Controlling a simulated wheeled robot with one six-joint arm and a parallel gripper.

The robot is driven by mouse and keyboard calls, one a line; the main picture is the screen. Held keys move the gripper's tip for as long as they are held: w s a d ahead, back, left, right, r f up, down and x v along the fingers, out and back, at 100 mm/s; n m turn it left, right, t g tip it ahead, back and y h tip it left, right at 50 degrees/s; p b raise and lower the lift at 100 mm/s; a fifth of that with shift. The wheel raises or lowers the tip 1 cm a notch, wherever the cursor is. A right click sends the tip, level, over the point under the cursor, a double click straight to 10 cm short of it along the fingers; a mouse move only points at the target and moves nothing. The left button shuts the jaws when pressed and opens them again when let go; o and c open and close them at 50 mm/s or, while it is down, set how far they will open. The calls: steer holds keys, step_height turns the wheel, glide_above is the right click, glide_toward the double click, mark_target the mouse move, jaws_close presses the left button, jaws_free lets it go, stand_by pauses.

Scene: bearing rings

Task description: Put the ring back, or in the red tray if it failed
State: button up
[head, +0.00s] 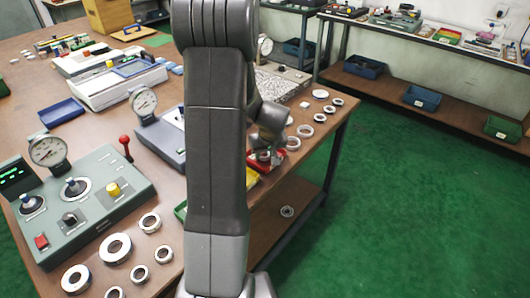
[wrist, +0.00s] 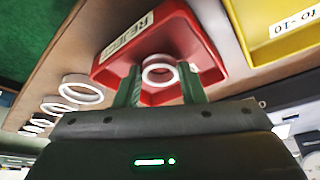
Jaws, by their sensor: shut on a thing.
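My gripper (wrist: 159,72) is shut on a pale metal ring (wrist: 158,83), which sits between the two green fingers in the wrist view. Behind the ring is the red tray (wrist: 113,70) with a "REJECT" label. The ring is over the tray; I cannot tell whether it touches the tray floor. In the head view my gripper (head: 264,155) is at the red tray (head: 281,153), mostly hidden by my arm. The held ring is hard to make out there.
A yellow tray (wrist: 262,50) stands beside the red one. Several loose rings (wrist: 81,90) lie on the table on the other side. A grey-green gauge box (head: 90,205) and more rings (head: 116,247) are at the left in the head view. Green floor lies right of the table.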

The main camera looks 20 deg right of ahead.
steer(key=o, duration=0.6)
steer(key=shift+f, duration=0.15)
steer(key=o, duration=0.5)
steer(key=shift+c, duration=0.2)
steer(key=shift+r, duration=0.3)
steer(key=v, duration=1.1)
steer(key=shift+s+r, duration=0.15)
steer(key=shift+r, duration=0.25)
steer(key=shift+f, duration=0.1)
